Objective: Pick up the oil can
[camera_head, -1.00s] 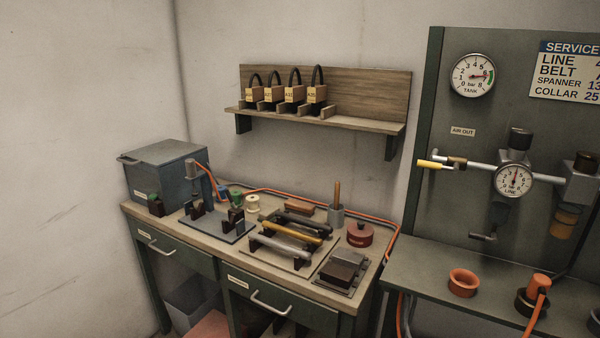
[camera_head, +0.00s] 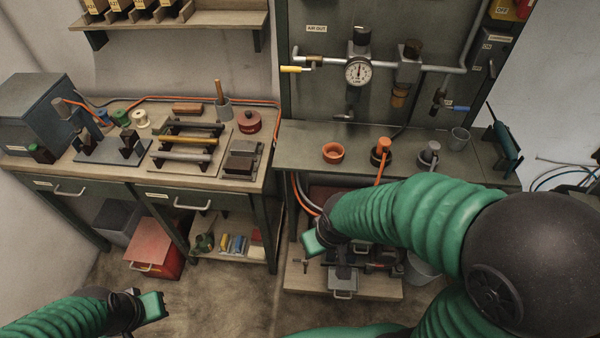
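No object is clearly identifiable as the oil can. A small dark green can-like thing (camera_head: 204,242) sits at the left of the lower shelf under the left bench; its shape is too small to be sure. A grey fitting with a dark base (camera_head: 429,152) stands on the right bench. My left gripper (camera_head: 152,306) is at the lower left above the floor, apart from the benches. My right gripper (camera_head: 313,242) is in front of the right bench, near its low shelf. Both show green finger pads, nothing is seen held, and their opening is unclear.
The left bench (camera_head: 235,181) carries a rack of bars, spools and a dark red pot (camera_head: 249,122). An orange ring-shaped pot (camera_head: 333,153) and an orange-capped piece (camera_head: 381,147) stand on the right bench. A red box (camera_head: 155,250) is on the floor. My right arm covers part of the right bench.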

